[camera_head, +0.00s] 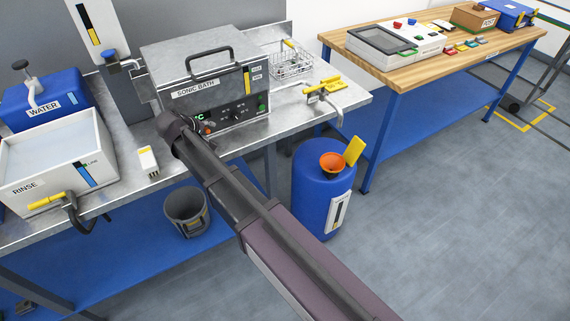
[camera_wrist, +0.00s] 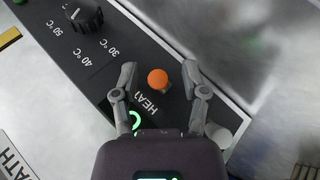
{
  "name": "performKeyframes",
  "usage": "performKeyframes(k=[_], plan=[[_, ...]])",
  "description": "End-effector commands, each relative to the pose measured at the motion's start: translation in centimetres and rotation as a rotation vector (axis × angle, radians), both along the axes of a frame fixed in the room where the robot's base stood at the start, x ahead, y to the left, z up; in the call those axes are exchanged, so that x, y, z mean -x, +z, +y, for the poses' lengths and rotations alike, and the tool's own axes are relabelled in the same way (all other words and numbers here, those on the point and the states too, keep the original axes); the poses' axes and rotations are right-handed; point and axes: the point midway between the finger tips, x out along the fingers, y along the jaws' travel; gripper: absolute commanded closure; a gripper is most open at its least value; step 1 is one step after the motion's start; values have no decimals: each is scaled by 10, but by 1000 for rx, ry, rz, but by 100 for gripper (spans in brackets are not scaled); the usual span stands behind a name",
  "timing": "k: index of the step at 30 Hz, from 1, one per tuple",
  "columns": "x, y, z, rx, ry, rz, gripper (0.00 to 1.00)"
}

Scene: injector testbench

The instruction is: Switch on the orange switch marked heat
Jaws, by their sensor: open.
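The orange switch (camera_wrist: 157,79) shows in the wrist view as a small round knob on the dark panel, beside printing that reads as HEAT. My gripper (camera_wrist: 159,72) is open, with one fingertip on each side of the orange switch in the picture. I cannot tell whether either finger touches it. The switch's on or off position is not clear. In the head view, the sonic bath (camera_head: 205,68) is a grey box with a handled lid, and my gripper (camera_head: 207,140) is at its front panel, partly hidden by my arm.
A temperature dial (camera_wrist: 84,15) marked in °C is on the same panel. A pale round part (camera_wrist: 220,135) lies near the right finger.

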Motion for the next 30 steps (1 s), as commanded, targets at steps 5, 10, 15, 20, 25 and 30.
performKeyframes(k=[5, 10, 15, 20, 25, 30], plan=[[3, -6, -2, -40, 1, -66, 43], [3, -10, -2, -92, 2, -154, 43], [3, -13, -2, -147, 2, -243, 43], [3, -16, -2, -195, 1, -319, 43], [2, -18, -2, -242, 0, -396, 43], [2, -21, -1, -286, 1, -470, 43]])
